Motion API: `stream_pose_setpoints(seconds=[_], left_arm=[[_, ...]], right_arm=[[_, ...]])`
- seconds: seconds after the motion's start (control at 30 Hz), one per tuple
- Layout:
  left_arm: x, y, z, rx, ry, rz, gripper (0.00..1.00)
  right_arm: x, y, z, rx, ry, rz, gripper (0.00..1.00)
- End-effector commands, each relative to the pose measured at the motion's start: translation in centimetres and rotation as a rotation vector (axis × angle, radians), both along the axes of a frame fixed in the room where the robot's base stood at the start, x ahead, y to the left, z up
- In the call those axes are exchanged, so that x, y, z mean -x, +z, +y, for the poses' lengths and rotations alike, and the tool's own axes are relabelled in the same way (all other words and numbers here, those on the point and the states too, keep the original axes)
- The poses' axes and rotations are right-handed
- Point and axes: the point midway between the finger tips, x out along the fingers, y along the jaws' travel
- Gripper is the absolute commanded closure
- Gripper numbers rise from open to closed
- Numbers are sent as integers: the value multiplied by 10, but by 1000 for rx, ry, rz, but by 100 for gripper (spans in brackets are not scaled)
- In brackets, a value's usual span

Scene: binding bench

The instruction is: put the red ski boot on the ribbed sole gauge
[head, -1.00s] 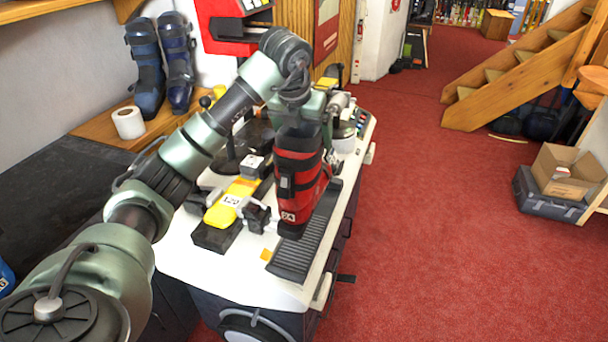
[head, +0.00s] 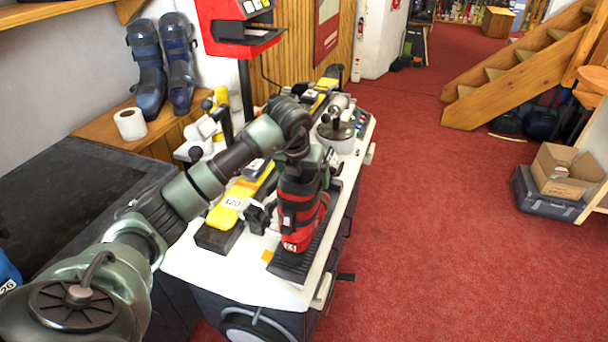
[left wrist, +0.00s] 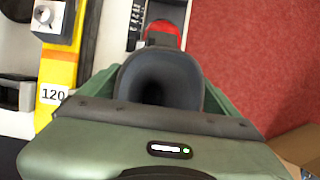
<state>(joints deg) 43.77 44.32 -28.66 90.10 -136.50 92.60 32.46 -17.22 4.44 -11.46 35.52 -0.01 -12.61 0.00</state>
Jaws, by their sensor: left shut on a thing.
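The red ski boot (head: 303,226) with a dark cuff stands upright over the black ribbed sole gauge (head: 291,264) on the white bench top. My left gripper (head: 303,165) is shut on the boot's cuff from above. In the left wrist view the dark cuff opening (left wrist: 155,85) sits between my green fingers, and the red toe (left wrist: 163,33) shows beyond it. The boot hides much of the gauge, and I cannot tell whether its sole touches the ribs. My right gripper is not in view.
A yellow ski with a 120 label (head: 232,203) lies left of the gauge, close to the boot. A lidded pot (head: 335,132) stands farther back on the bench. Blue boots (head: 147,72) and a paper roll (head: 130,123) sit on a wooden shelf. Red carpet lies right of the bench.

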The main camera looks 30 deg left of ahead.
Motion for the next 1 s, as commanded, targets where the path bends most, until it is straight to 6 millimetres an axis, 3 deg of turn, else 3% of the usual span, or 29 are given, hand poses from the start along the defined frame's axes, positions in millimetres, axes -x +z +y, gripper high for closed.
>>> stream_pose_setpoints(seconds=[0.07,0.1,0.47,1.0], left_arm=[[-1,2,0,0,1,-5,73],[0,-1,0,0,0,3,0],[2,6,0,1,1,0,0],[39,98,-10,0,0,-2,0]], right_arm=[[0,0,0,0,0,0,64],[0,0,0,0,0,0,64],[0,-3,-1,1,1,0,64],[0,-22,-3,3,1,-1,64]])
